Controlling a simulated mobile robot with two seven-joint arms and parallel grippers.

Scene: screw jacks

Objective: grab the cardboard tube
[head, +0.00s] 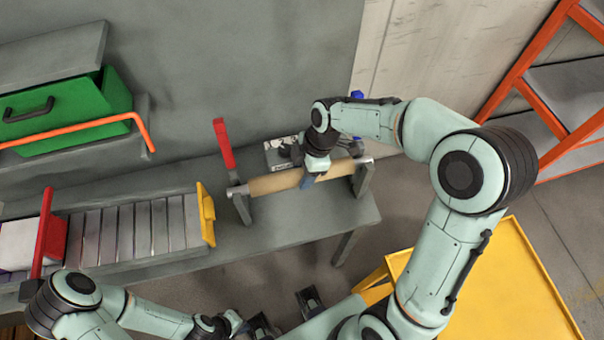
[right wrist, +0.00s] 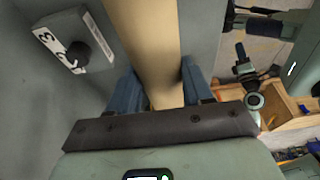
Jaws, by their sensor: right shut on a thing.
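The tan cardboard tube (head: 270,184) lies level on a metal bar held between two grey stands on the bench. My right gripper (head: 309,180) comes down from above onto the tube, right of its middle. In the right wrist view the tube (right wrist: 148,50) runs between the two blue fingers of my right gripper (right wrist: 164,92), which is shut on it. My left gripper (head: 262,325) is low in the head view, apart from the tube and empty-looking; its jaw opening is not clear.
The left stand (head: 241,207) and right stand (head: 362,178) flank the tube on the grey bench (head: 300,222). A red lever (head: 223,145) rises behind. A slatted roller (head: 140,230) and green drawer (head: 70,112) are left. A yellow platform (head: 490,290) and orange rack (head: 530,75) are right.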

